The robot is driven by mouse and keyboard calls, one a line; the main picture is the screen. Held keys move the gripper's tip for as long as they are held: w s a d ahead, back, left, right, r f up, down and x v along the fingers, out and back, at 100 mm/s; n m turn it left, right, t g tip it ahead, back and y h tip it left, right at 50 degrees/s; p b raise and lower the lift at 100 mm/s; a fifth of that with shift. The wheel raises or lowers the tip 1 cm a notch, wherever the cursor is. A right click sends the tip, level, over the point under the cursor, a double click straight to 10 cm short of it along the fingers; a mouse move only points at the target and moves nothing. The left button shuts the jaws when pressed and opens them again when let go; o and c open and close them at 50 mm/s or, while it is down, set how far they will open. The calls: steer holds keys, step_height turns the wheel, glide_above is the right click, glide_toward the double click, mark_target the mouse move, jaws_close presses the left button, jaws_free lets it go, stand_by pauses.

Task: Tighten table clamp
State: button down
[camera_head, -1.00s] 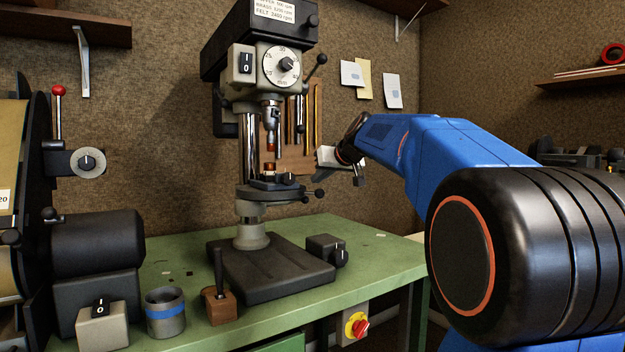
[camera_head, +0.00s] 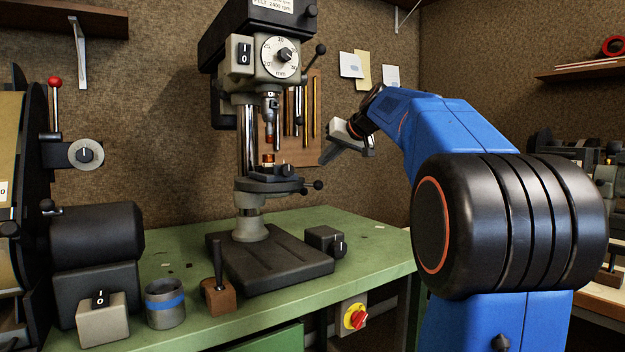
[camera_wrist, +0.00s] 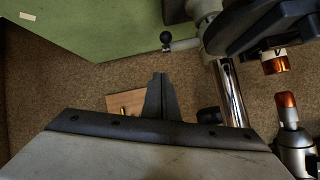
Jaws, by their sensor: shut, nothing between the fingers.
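The drill press table (camera_head: 262,187) sits on the chrome column above the bench. Two short levers with black ball ends stick out at its right, one a ball-ended lever (camera_head: 318,185); I cannot tell which is the clamp or how tight it is.
The drill chuck (camera_head: 270,105) hangs above the table. The press base (camera_head: 270,265), a small black box with a knob (camera_head: 325,240), a cup (camera_head: 165,305) and a wooden block with a handle (camera_head: 217,297) stand on the green bench. A grinder-like machine (camera_head: 95,240) fills the left.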

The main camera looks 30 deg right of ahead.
steer(key=shift+d+r+m+g+y, duration=0.4)
steer(key=shift+d+r+m+y, duration=0.1)
steer(key=shift+d+r, duration=0.35)
steer(key=w+a+f, duration=0.3)
steer(key=w+f, duration=0.3)
steer(key=f, duration=0.3)
steer(key=shift+w+a, duration=0.15)
steer(key=shift+w, duration=0.2)
steer(key=shift+s+f, duration=0.1)
steer(key=shift+f, duration=0.05)
